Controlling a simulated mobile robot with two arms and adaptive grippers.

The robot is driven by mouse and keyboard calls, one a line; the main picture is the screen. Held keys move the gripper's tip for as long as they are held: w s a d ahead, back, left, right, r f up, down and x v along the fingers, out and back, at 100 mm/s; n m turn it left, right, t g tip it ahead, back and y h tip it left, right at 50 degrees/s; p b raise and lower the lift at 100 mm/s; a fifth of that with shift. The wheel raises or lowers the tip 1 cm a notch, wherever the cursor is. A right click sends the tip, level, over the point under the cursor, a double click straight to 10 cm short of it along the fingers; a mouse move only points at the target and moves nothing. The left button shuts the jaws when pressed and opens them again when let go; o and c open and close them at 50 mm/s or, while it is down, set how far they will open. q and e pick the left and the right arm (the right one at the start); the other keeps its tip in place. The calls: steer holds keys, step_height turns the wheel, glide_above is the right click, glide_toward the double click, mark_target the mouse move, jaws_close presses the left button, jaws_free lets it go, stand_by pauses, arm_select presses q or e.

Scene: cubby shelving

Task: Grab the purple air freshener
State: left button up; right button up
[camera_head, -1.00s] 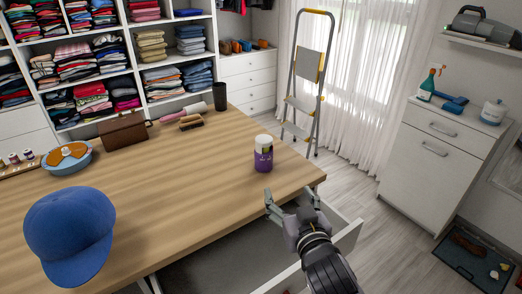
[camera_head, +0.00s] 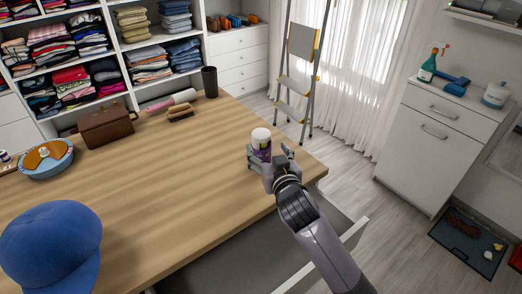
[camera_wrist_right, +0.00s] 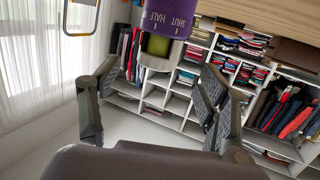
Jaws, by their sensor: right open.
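The purple air freshener (camera_head: 264,154) stands upright on the wooden table near its right corner, with a white top. In the right wrist view the air freshener (camera_wrist_right: 160,18) shows upside down at the top edge, cut off by the frame, with lettering on its purple body. My right gripper (camera_head: 268,155) is open, with one finger to each side of the air freshener in the head view. In the right wrist view the gripper's fingers (camera_wrist_right: 160,72) are spread, with the air freshener ahead between them. Contact is not visible. My left gripper is not in view.
An open drawer (camera_head: 235,262) lies below the table's front edge, under my right arm. A blue cap (camera_head: 50,245), a blue round container (camera_head: 48,170), a brown box (camera_head: 105,127) and brushes (camera_head: 180,112) stand on the wooden table (camera_head: 190,180). The tabletop's middle is clear.

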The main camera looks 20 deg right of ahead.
mark_target(264, 141)
steer(key=shift+w+f, duration=0.1)
steer(key=shift+w, duration=1.3)
steer(key=shift+w+d+p, duration=0.1)
steer(key=shift+w+p, duration=0.25)
steer(key=shift+w, duration=0.05)
steer(key=w, duration=0.4)
steer(key=shift+d+f+p, duration=0.1)
steer(key=shift+f+p, duration=0.2)
steer(key=shift+p, duration=0.05)
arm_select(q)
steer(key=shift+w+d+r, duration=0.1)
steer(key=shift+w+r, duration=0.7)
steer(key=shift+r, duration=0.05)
arm_select(e)
steer(key=shift+c, duration=0.4)
jaws_close()
